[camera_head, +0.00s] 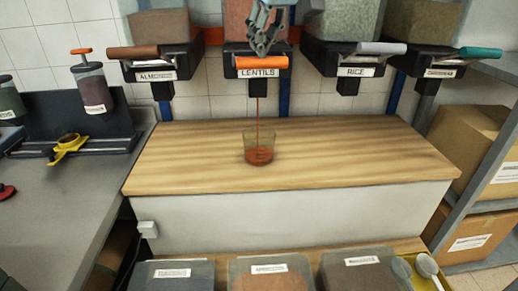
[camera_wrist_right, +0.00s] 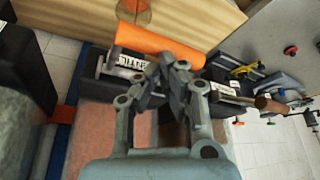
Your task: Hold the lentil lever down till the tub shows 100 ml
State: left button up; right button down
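The lentil dispenser (camera_head: 257,73) is on the wall, with an orange lever (camera_head: 262,63) and a LENTILS label. The lever also shows in the right wrist view (camera_wrist_right: 160,46). My right gripper (camera_head: 264,50) is at the lever from above; its fingertips (camera_wrist_right: 176,66) are close together with nothing seen between them. A thin reddish stream falls from the spout into a clear tub (camera_head: 258,148) on the wooden counter. Reddish lentils fill part of the tub; its markings are too small to read. My left gripper is not in view.
Other dispensers flank it: almonds (camera_head: 155,75) with a brown lever, rice (camera_head: 355,70) with a grey one, another with a teal one. The wooden counter (camera_head: 350,150) is clear around the tub. Bins stand below in front, and cardboard boxes (camera_head: 470,145) at right.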

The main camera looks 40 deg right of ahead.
dwell(0.5)
notch_tip(320, 180, up, 7)
jog(key=p, duration=0.6)
jog(key=shift+p, duration=0.4)
jog(key=shift+f, duration=0.1)
dwell(0.6)
